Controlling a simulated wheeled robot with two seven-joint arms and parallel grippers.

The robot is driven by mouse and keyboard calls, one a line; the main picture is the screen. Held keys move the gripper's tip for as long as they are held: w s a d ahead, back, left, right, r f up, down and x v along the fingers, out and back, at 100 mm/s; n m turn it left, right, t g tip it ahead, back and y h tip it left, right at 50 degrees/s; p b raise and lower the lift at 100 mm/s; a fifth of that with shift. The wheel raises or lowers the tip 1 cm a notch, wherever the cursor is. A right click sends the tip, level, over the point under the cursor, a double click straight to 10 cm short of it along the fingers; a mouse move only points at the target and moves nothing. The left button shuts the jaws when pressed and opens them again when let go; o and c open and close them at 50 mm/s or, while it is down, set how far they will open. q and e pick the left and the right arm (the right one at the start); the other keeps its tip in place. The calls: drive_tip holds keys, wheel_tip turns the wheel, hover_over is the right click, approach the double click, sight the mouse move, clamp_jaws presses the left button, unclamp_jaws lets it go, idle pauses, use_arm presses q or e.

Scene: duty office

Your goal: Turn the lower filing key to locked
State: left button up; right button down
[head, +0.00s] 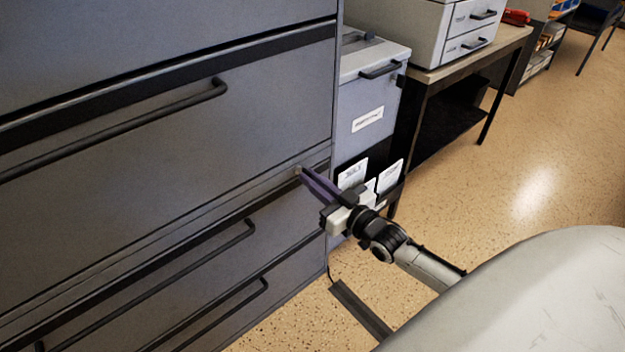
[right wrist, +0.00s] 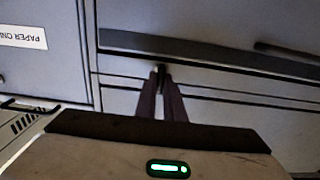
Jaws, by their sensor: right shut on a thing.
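The grey filing cabinet (head: 150,150) fills the left of the head view, with wide drawers and dark bar handles. My right gripper (head: 302,172) reaches its front near the right edge, at a narrow strip between two drawers. In the right wrist view, the fingers of my right gripper (right wrist: 160,80) are closed around a small dark key (right wrist: 160,69) at the cabinet front. The key is mostly hidden between the fingertips, and its turn angle cannot be told. My left gripper is not in view.
A light grey bin (head: 370,95) with a paper label (head: 367,119) stands right of the cabinet. Behind it, a table (head: 470,56) holds a white drawer unit (head: 455,25). Paper-filled pockets (head: 352,174) hang close behind my right gripper. The speckled floor at right is open.

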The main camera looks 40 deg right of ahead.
drive_tip(key=m, duration=1.7)
drive_tip(key=shift+d+f+m, duration=0.2)
drive_tip(key=shift+f+m, duration=0.05)
drive_tip(key=shift+m, duration=0.15)
idle(0.5)
